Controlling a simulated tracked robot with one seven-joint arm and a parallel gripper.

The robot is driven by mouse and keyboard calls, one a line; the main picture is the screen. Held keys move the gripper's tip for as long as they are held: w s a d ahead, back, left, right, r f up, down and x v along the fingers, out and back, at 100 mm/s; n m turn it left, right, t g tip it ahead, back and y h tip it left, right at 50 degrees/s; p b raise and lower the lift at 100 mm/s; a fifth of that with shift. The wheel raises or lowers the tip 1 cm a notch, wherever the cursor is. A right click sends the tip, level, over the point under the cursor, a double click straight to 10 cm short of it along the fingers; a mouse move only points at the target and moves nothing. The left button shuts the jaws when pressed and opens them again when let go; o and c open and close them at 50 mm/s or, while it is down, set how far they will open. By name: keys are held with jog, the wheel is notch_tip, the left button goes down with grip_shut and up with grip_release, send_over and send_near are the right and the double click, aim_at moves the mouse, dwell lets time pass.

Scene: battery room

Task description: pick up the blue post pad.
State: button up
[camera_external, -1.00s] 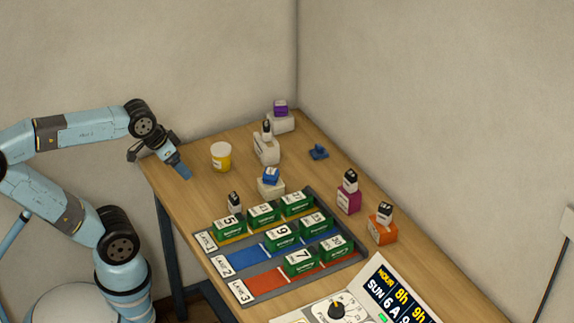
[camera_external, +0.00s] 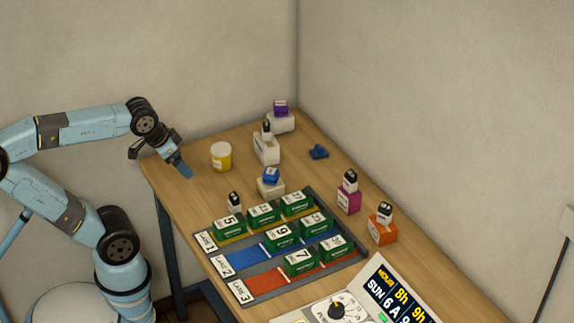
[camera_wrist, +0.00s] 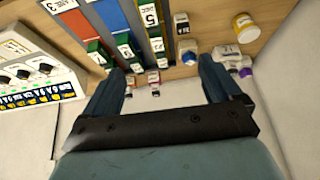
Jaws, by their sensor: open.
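A small dark blue stepped piece (camera_external: 318,152) lies on the bare tabletop near the back right wall. A brighter blue block (camera_external: 271,174) sits on a white box nearer the middle. I cannot tell for certain which of these is the blue post pad. My gripper (camera_external: 184,169) hangs at the table's left end, left of the yellow tub and well apart from both blue things. In the wrist view my gripper (camera_wrist: 160,66) has its two fingers spread wide with nothing held between them.
The yellow tub (camera_external: 221,157) stands right of my gripper. A white box (camera_external: 266,150) with a black-topped bottle stands between it and the dark blue piece. A lane tray (camera_external: 238,290) with several green blocks fills the front. Magenta (camera_external: 348,201) and orange (camera_external: 382,231) boxes stand right.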

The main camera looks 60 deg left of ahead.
jog(key=w+a+r+m+g+y, duration=0.1)
jog(key=w+a+m, duration=0.15)
jog(key=w, duration=0.45)
jog(key=w+a+r+m+g+y, duration=0.1)
jog(key=w+a+m+y, duration=0.15)
jog(key=w, duration=0.35)
jog(key=m+g+y, duration=0.2)
jog(key=m+y, duration=0.8)
jog(key=m, duration=0.5)
send_over(321, 149)
notch_tip(321, 149, down, 23)
jog(key=shift+w+r, duration=0.1)
jog(key=shift+f, duration=2.05)
notch_tip(321, 149, down, 3)
jog(key=shift+a+f+t, duration=0.1)
jog(key=shift+a+t, duration=0.05)
jog(key=shift+t, duration=0.15)
jog(key=shift+x, duration=1.3)
jog(key=c, duration=1.1)
